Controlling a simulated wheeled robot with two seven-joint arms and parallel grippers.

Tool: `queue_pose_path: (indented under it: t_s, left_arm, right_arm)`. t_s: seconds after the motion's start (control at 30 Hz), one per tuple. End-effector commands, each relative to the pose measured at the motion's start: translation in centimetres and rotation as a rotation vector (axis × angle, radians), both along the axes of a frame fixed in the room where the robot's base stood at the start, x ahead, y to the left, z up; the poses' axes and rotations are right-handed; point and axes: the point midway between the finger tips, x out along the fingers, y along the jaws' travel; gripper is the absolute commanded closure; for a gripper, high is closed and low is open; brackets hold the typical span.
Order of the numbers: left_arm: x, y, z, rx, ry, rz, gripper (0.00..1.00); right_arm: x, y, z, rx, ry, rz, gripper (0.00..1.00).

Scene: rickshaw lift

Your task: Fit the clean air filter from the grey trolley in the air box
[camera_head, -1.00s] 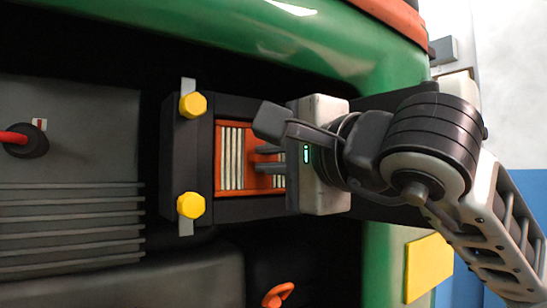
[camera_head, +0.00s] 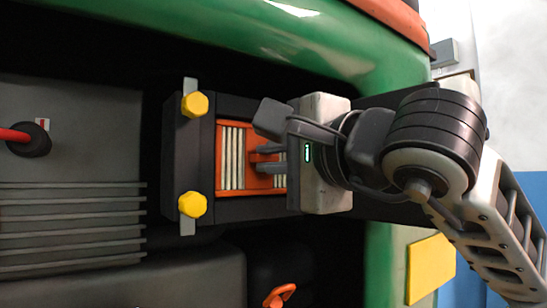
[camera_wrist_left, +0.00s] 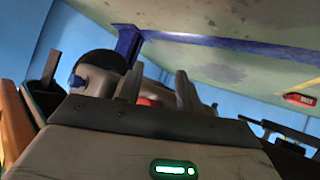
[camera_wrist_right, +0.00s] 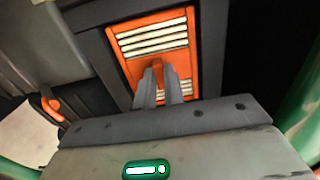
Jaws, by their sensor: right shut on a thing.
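The air filter (camera_head: 232,157) has an orange frame and clean-looking pale pleats. It lies within the dark walls of the air box (camera_head: 203,148); I cannot tell how deep it sits. It also shows in the right wrist view (camera_wrist_right: 152,38). My right gripper (camera_head: 262,158) is shut on the filter's orange middle tab, and its body hides the filter's right end in the head view. My left gripper (camera_wrist_left: 155,82) is not in the head view. In its own wrist view its fingers stand apart, with nothing visibly held. The grey trolley is not identifiable.
Two yellow knobs (camera_head: 194,104) (camera_head: 192,204) on metal strips stand at the box's left end. A ribbed grey engine part (camera_head: 70,215) lies left. The green body rim (camera_head: 330,45) runs above and to the right. An orange ring handle (camera_head: 279,296) is below.

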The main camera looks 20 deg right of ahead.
Motion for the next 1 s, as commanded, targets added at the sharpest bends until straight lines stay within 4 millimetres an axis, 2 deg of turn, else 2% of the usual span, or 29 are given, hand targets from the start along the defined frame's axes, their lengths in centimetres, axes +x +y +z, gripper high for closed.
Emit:
queue_pose_path:
  t_s: [1.0]
  left_arm:
    - [0.07, 0.07, -0.71, 0.001, -0.002, 0.002, 0.64]
  right_arm:
    - [0.44, 0.2, -0.05, 0.0, -0.001, 0.001, 1.0]
